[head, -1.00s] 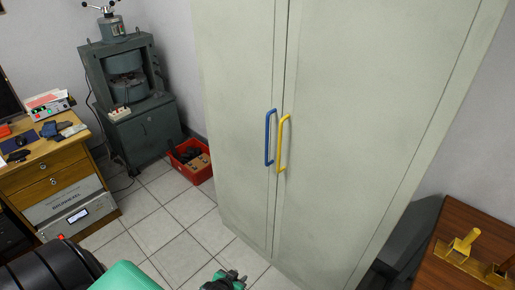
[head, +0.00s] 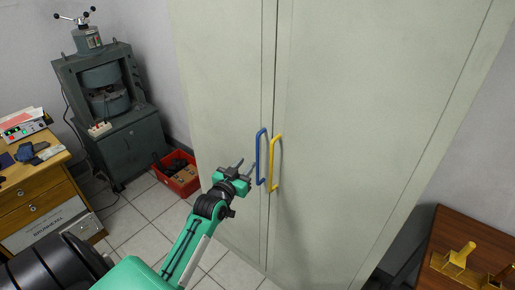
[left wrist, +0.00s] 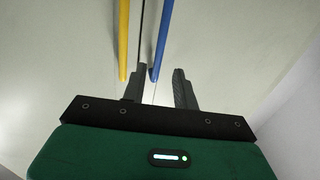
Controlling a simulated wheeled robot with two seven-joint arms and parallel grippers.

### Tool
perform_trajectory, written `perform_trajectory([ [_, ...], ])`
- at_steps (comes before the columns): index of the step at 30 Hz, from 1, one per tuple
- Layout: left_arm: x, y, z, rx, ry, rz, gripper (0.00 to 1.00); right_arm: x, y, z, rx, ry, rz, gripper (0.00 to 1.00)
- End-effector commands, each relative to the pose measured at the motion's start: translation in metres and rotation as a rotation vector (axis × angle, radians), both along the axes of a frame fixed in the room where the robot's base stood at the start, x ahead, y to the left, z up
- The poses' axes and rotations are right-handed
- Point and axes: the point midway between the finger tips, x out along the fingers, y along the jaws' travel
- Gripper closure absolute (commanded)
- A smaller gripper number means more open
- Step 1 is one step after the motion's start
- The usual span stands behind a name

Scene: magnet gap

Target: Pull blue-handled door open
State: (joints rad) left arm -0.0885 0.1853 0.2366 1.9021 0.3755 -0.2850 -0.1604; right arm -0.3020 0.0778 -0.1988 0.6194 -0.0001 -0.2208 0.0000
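A tall pale grey-green cabinet has two doors that look shut. The blue handle (head: 258,158) is on the left door (head: 222,90), beside the seam. The yellow handle (head: 272,165) is on the right door (head: 360,110). My left gripper (head: 247,164) is open and empty, just left of the blue handle and apart from it. In the left wrist view, the blue handle (left wrist: 162,38) runs up from between the spread fingers (left wrist: 160,72), seemingly beyond their tips. The yellow handle (left wrist: 123,40) lies outside the fingers, to the left. My right gripper is not in view.
A red crate (head: 184,187) stands on the floor left of the cabinet, near a dark green press (head: 120,105). A wooden desk (head: 35,190) is at the far left. A brown table (head: 455,225) with yellow brackets is at the right.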

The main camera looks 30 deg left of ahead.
Motion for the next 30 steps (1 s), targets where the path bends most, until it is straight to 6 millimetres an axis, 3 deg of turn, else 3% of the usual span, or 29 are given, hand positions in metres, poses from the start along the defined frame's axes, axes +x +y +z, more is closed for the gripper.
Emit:
perform_trajectory([
  [4, 0.029, 0.004, 0.004, -0.001, -0.001, 0.001, 0.70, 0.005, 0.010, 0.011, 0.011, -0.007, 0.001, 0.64],
  [15, 0.084, 0.010, 0.001, 0.000, 0.000, 0.001, 0.70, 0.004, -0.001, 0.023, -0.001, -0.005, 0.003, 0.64],
  [29, 0.094, 0.011, 0.000, 0.000, 0.000, 0.001, 0.70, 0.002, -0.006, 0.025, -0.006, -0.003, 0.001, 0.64],
  [30, 0.094, 0.011, 0.000, 0.000, 0.000, 0.001, 0.76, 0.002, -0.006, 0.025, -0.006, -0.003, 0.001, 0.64],
])
